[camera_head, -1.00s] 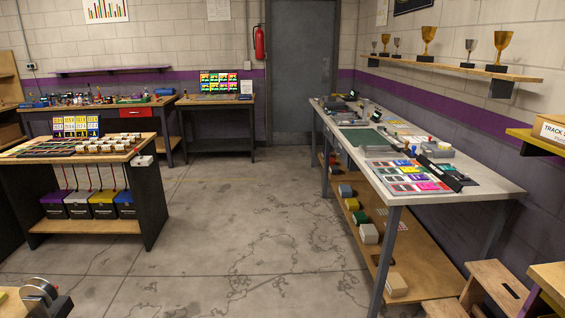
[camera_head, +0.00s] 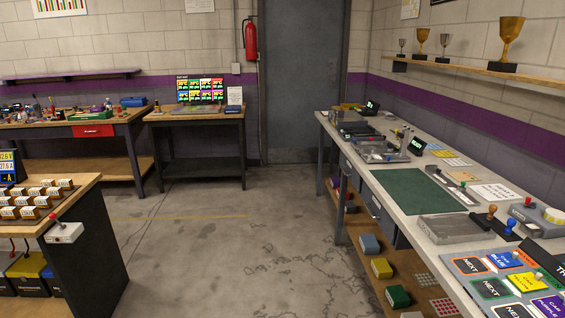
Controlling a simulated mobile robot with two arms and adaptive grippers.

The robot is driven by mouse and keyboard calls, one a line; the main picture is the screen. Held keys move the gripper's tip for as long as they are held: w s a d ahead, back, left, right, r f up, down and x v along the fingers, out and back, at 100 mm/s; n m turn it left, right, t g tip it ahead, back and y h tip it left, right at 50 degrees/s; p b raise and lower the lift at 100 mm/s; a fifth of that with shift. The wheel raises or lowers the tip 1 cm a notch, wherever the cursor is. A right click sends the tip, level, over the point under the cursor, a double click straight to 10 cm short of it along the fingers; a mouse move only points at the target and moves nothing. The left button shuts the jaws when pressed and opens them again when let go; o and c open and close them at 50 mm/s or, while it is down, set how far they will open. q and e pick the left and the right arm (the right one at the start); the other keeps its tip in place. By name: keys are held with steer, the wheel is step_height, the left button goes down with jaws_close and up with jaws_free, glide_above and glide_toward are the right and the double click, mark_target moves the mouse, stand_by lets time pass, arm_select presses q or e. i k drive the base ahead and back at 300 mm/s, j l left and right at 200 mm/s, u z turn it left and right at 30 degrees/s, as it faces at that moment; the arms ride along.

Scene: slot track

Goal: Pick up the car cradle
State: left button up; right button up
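I cannot make out for sure which thing is the car cradle. On the long right workbench (camera_head: 385,178) there is a grey block-like item (camera_head: 452,228) beside the green mat (camera_head: 415,190). Farther back on that bench is a grey fixture (camera_head: 380,151) next to a small lit display (camera_head: 417,145). Neither of my grippers is in view.
Open concrete floor (camera_head: 235,250) lies ahead, up to a grey door (camera_head: 302,80). A bench with wooden blocks (camera_head: 70,225) borders the left. A small table with a colourful screen (camera_head: 200,90) stands at the back. Bins (camera_head: 382,268) sit on the right bench's lower shelf.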

mark_target(369, 129)
steer(key=i, duration=0.8)
steer(key=i+z, duration=0.15)
steer(key=i, duration=0.7)
steer(key=i+j, duration=0.15)
steer(key=i, duration=0.65)
steer(key=l+z, duration=0.05)
